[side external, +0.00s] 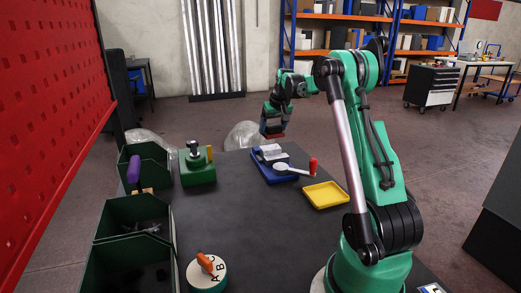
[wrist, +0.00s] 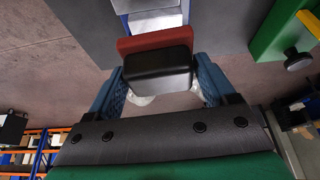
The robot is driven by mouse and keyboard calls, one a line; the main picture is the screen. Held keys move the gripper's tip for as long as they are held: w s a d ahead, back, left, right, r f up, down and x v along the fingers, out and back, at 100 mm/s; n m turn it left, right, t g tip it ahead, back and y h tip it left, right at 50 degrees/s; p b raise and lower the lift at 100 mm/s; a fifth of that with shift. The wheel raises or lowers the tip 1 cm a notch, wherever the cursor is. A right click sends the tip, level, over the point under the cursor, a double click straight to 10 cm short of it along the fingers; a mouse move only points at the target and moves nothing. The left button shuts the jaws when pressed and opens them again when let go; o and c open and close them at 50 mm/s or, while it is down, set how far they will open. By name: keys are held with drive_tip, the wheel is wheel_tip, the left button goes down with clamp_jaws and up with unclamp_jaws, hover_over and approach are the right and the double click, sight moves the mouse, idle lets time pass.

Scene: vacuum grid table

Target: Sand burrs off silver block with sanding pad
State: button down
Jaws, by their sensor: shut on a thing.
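My gripper (side external: 272,122) is raised over the far edge of the table, shut on the sanding pad. The pad (wrist: 158,70) has a black body and a red face; in the wrist view it sits between my blue fingers, and its red underside shows in the side view (side external: 272,136). The silver block (side external: 271,149) lies in a blue tray (side external: 283,179) just beyond and below the pad, apart from it. In the wrist view the block (wrist: 155,20) is at the top, partly hidden by the pad. Burrs are too small to make out.
A white tool with a red handle (side external: 313,166) lies across the blue tray. A yellow tray (side external: 325,195) is to its right, a green fixture (side external: 197,172) to its left. Green bins (side external: 120,232) line the left edge; a round lettered piece (side external: 207,274) is in front. The middle table is clear.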

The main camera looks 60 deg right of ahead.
sight(271, 123)
drive_tip(key=shift+r, duration=0.55)
drive_tip(key=shift+r, duration=1.5)
drive_tip(key=shift+a, duration=0.1)
drive_tip(key=w+a+r+n+t+y, duration=0.1)
drive_tip(key=w+a+n, duration=0.15)
drive_tip(key=a, duration=0.75)
drive_tip(key=w+a+r+n, duration=0.2)
drive_tip(key=w+a, duration=0.2)
drive_tip(key=a, duration=0.6)
drive_tip(key=s+a+n+y, duration=0.1)
drive_tip(key=a+n, duration=0.1)
drive_tip(key=a, duration=0.6)
drive_tip(key=s+a+n+y, duration=0.1)
drive_tip(key=s+a, duration=0.1)
drive_tip(key=a, duration=0.7)
drive_tip(key=shift+s+f+n, duration=0.25)
drive_tip(key=shift+s+n, duration=0.05)
drive_tip(key=shift+n, duration=0.05)
